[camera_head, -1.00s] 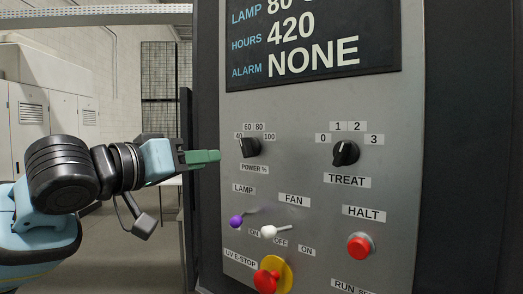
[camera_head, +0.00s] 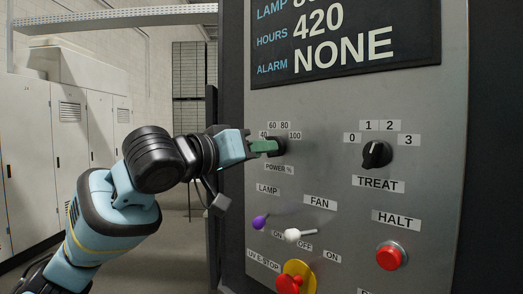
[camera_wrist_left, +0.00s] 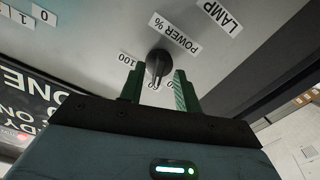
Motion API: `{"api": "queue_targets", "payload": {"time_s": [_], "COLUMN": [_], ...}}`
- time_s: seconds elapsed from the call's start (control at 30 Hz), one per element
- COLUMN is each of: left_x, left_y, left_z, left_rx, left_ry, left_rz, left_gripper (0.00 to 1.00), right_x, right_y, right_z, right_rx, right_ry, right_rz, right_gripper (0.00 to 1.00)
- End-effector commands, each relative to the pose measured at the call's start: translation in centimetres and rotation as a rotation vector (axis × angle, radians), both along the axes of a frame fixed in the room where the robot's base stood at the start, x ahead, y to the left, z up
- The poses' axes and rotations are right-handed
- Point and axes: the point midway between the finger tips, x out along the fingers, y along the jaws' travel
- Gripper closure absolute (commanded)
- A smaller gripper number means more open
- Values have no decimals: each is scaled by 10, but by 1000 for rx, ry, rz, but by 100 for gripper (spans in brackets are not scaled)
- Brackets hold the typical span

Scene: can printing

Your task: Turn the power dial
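The power dial (camera_head: 279,147) is a black knob on the grey panel (camera_head: 340,180), above the POWER % label, with marks from 40 to 100 over it. My left gripper (camera_head: 267,147) has green fingers that reach the dial from the left and partly hide it. In the left wrist view the dial (camera_wrist_left: 158,64) sits between the tips of the two parted fingers (camera_wrist_left: 158,86). A gap shows on each side, so the fingers are open around it, not closed on it. My right gripper is not in view.
The TREAT dial (camera_head: 376,154) is to the right. Below are a purple-tipped lamp switch (camera_head: 260,222), a white fan switch (camera_head: 293,235), a red HALT button (camera_head: 390,257) and a red stop knob (camera_head: 288,284) on yellow. A display (camera_head: 345,40) is above.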

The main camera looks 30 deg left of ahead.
Motion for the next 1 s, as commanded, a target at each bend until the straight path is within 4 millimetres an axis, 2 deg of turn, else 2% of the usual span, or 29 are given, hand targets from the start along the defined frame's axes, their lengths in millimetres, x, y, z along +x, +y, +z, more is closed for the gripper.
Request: {"api": "queue_targets", "payload": {"time_s": [0.17,0.43,0.7,1.0], "left_x": [11,12,12,12], "left_y": [-3,-3,-3,-3], "left_z": [1,1,1,0], "left_rx": [1,1,2,17], "left_ry": [-3,-3,-2,-5], "left_rz": [-1,0,-1,-1], "left_gripper": [67,67,100,100], "right_x": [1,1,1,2], "right_y": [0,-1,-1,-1], "right_z": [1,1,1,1], "right_rx": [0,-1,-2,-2], "right_ry": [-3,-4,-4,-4], "right_rz": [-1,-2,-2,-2], "right_gripper": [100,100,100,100]}}
